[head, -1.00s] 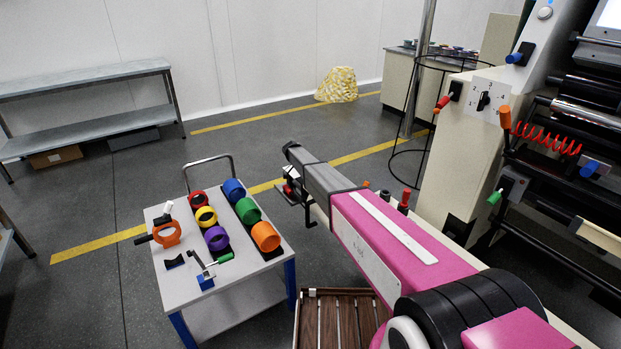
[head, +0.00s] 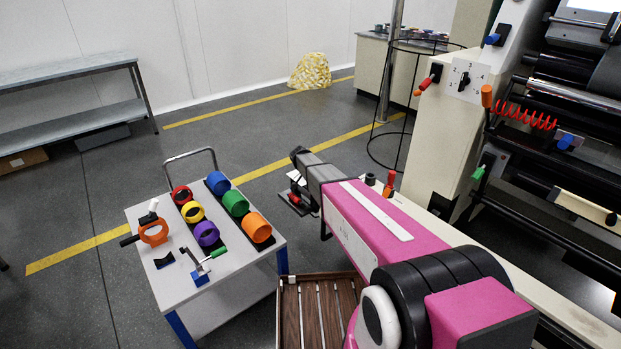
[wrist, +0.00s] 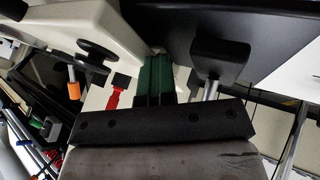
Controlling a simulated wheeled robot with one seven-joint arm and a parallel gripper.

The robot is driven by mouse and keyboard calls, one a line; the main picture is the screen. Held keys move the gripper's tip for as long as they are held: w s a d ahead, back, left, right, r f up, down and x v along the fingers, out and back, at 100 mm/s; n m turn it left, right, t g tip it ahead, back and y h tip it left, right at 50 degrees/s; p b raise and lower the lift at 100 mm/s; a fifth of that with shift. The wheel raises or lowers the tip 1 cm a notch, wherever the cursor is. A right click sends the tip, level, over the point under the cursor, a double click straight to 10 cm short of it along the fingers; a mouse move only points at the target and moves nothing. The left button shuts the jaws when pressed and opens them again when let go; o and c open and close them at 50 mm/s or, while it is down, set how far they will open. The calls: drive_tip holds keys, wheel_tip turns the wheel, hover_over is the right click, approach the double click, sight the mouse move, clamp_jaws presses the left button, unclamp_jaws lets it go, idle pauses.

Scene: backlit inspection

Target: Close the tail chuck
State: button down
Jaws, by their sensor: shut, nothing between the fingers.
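The machine (head: 445,120) stands at right in the head view, with handles in several colours. I cannot tell which part is the tail chuck. A short red handle (head: 390,183) stands upright on its low ledge, beyond my pink arm. In the wrist view, a red lever (wrist: 114,97) is left of my gripper (wrist: 154,75), and a black knob on a metal stem (wrist: 220,60) is right of it. An orange handle (wrist: 73,90) is farther left. My gripper is shut and empty, its green-dark fingers together, apart from both as far as I can see.
A white trolley (head: 140,215) holds coloured rings and a small clamp. A slatted wooden crate (head: 290,315) is on the floor below my arm. A black wire stand (head: 372,150) stands behind. A grey bench (head: 80,75) is at far left. Open floor lies left of the trolley.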

drive_tip(key=s+d, duration=0.3)
drive_tip(key=s, duration=0.2)
drive_tip(key=s+d, duration=0.2)
drive_tip(key=s, duration=0.1)
drive_tip(key=shift+s+d, duration=0.2)
drive_tip(key=shift+d, duration=0.1)
drive_tip(key=shift+s, duration=0.1)
drive_tip(key=shift+r, duration=0.1)
